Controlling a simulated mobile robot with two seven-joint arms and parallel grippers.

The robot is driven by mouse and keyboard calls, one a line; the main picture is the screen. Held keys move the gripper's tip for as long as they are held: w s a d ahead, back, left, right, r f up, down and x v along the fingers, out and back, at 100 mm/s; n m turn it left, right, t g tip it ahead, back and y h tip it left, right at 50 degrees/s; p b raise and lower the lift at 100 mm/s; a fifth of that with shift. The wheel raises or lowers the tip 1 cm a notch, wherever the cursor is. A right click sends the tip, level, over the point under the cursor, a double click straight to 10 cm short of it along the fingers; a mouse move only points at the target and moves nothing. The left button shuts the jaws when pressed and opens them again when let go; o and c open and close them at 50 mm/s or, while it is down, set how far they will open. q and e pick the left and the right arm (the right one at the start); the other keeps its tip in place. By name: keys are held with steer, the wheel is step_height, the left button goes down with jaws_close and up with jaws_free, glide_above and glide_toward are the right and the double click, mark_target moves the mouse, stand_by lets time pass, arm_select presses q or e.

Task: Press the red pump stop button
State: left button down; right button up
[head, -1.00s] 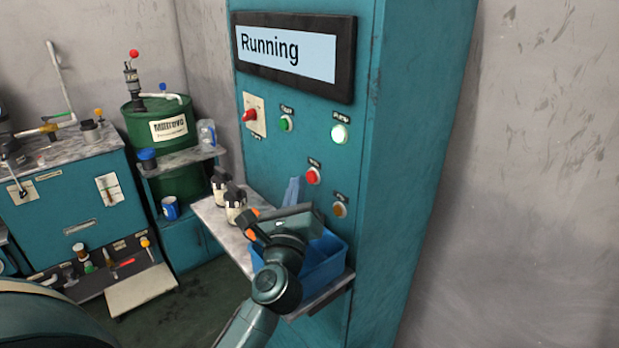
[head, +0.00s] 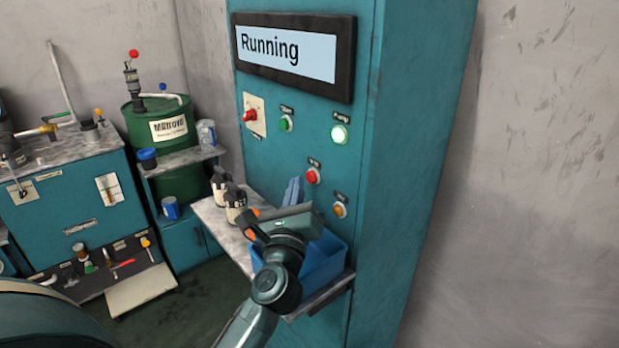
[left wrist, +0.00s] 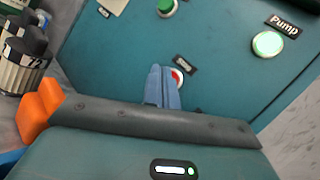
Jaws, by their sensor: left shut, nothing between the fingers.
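The red stop button (head: 312,175) sits on the teal cabinet front, below the green button. In the left wrist view the red button (left wrist: 178,78) is partly covered by my fingers. My left gripper (head: 293,188) is shut, with nothing between its blue-grey fingers. Its fingertips are just left of the red button in the head view. In the left wrist view the closed fingers (left wrist: 162,84) overlap the button's left side; I cannot tell whether they touch it. The display (head: 288,53) reads "Running", and the pump light (head: 340,135) glows pale green. My right gripper is not in view.
A green button (head: 286,123), a red switch (head: 249,115) and an amber button (head: 339,210) are on the same panel. A shelf (head: 212,218) below carries dark-topped containers (head: 235,207) and a blue bin (head: 325,262) close to my left gripper.

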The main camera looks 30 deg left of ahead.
arm_select(q)
steer(key=shift+w, duration=0.15)
stand_by(0.5)
steer(key=shift+w+d, duration=0.15)
steer(key=shift+w, duration=0.1)
steer(key=shift+w+d, duration=0.15)
steer(key=shift+w, duration=0.2)
stand_by(0.6)
steer(key=shift+s, duration=0.15)
steer(key=shift+s+a, duration=0.3)
steer(key=shift+s, duration=0.3)
steer(key=s, duration=0.1)
steer(key=s+a, duration=0.1)
steer(key=s, duration=0.1)
steer(key=s+a, duration=0.1)
steer(key=shift+s+p, duration=0.3)
steer(key=shift+s, duration=0.05)
stand_by(0.9)
